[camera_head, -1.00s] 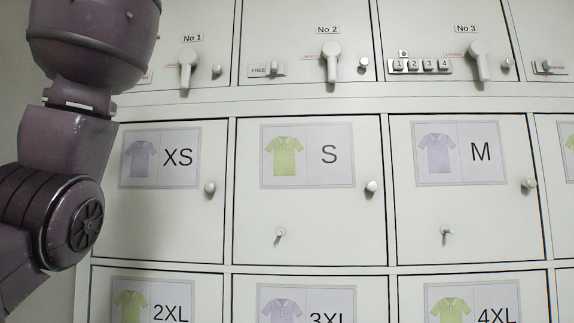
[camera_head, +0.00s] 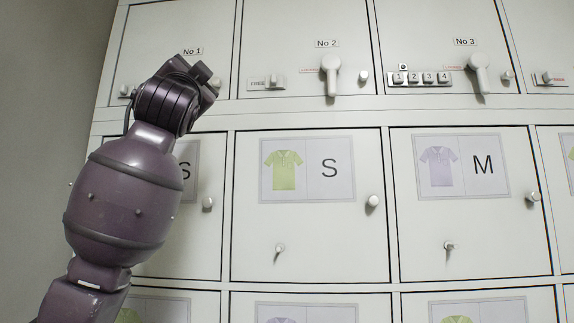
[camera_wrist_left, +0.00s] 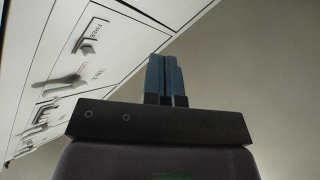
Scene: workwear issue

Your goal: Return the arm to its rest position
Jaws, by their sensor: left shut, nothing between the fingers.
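My left arm (camera_head: 120,200) comes in from the lower left of the head view. Its wrist end is in front of the No 1 door and hides that door's handle and part of the XS label. The fingers are hidden there behind the wrist. In the left wrist view my left gripper (camera_wrist_left: 166,75) shows its two blue fingers pressed together, with nothing between them. The fingers are in front of a plain wall, clear of the locker front. My right gripper is not in view.
The white locker front fills the head view. The No 2 handle (camera_head: 331,75) and No 3 handle (camera_head: 481,72) stick out, as do the S door knob (camera_head: 373,201) and M door knob (camera_head: 533,197). A bare grey wall (camera_head: 50,90) is at the left.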

